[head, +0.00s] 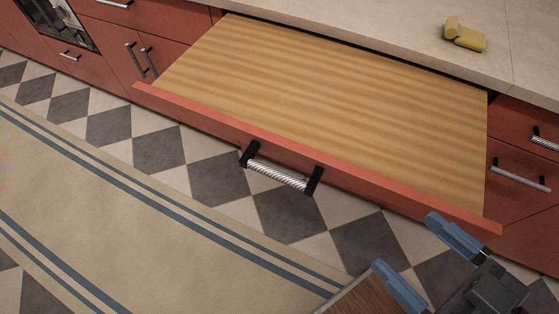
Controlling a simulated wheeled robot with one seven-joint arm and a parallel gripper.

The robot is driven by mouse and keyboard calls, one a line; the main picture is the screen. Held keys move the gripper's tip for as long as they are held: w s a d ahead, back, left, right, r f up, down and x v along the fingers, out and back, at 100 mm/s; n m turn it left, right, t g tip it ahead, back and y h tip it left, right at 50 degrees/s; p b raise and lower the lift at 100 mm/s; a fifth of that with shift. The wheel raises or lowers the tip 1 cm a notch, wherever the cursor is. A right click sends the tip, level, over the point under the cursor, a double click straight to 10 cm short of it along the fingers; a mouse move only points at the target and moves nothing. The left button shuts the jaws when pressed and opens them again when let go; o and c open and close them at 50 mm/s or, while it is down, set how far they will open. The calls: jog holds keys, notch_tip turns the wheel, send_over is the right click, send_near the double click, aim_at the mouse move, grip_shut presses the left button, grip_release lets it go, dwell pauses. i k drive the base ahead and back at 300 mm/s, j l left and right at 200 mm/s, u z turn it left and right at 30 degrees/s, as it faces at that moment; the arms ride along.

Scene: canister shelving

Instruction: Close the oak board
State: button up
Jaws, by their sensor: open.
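The oak board (330,92) is a wide, pale wood pull-out board. It is pulled out from under the counter and slopes across the upper middle of the head view. A red front panel (400,184) runs along its near edge. A handle (279,173) with a ribbed silver bar and black ends is mounted on that panel. My gripper (425,262) is at the lower right, with two blue fingers spread apart. It is empty and in front of the panel's right part, apart from the handle, which is to its left.
A beige counter (380,30) lies behind the board, with a yellow object (465,36) on it. Red cabinets with handles stand on both sides. A beige rug (130,215) with blue stripes lies on the checkered floor (213,180). A brown wooden surface (365,298) shows at the bottom edge.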

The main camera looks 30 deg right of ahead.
aim_at(411, 137)
jog(key=j+z, duration=0.25)
jog(key=j, duration=1)
jog(key=k, duration=0.05)
